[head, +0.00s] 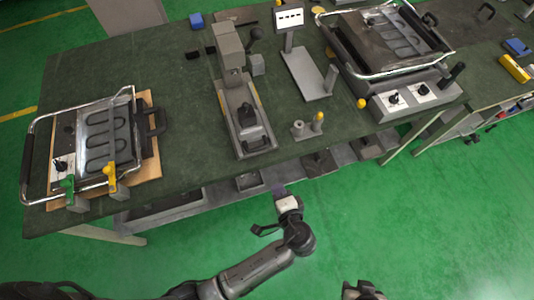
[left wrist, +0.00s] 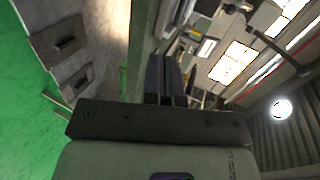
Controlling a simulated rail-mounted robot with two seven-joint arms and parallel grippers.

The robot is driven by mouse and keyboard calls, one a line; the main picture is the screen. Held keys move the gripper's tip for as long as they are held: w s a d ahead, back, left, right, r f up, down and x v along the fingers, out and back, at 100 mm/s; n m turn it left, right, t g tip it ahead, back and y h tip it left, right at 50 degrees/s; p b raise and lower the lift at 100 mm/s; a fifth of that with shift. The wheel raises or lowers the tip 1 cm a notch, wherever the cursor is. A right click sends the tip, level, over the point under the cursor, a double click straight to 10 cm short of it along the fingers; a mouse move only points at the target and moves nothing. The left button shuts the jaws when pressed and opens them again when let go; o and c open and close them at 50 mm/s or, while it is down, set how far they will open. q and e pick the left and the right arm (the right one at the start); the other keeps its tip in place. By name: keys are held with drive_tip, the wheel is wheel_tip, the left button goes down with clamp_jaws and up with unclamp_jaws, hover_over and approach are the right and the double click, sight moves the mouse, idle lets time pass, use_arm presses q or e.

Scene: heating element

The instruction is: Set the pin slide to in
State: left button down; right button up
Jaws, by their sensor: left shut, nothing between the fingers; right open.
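I cannot tell for sure which part is the pin slide. A grey fixture (head: 245,125) at the middle of the green bench carries a block with a black knob (head: 247,114) on a long narrow base. A small grey bracket with a yellow-topped pin (head: 318,120) stands to its right. My left gripper (head: 279,190) is shut and empty, in front of the bench's front edge, below the fixture and touching neither. Its closed fingers also show in the left wrist view (left wrist: 166,78). My right gripper (head: 362,291) is open at the bottom edge, partly cut off.
A hinged heating press (head: 103,139) stands on a wooden board at the left, with green and yellow handles in front. A larger press (head: 388,45) with two dials is at the right. A display stand (head: 290,19) is at the back. Shelf trays lie under the bench edge.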

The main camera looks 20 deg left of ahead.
use_arm(q)
drive_tip(key=shift+m, duration=0.4)
drive_tip(key=x, duration=0.4)
drive_tip(key=r+b+x, duration=0.1)
drive_tip(key=x, duration=0.7)
drive_tip(key=shift+w+a+r, duration=0.25)
drive_tip(key=shift+w+r, duration=0.1)
drive_tip(key=shift+w+a+r, duration=0.1)
drive_tip(key=shift+w+a, duration=0.3)
drive_tip(key=shift+w, duration=0.15)
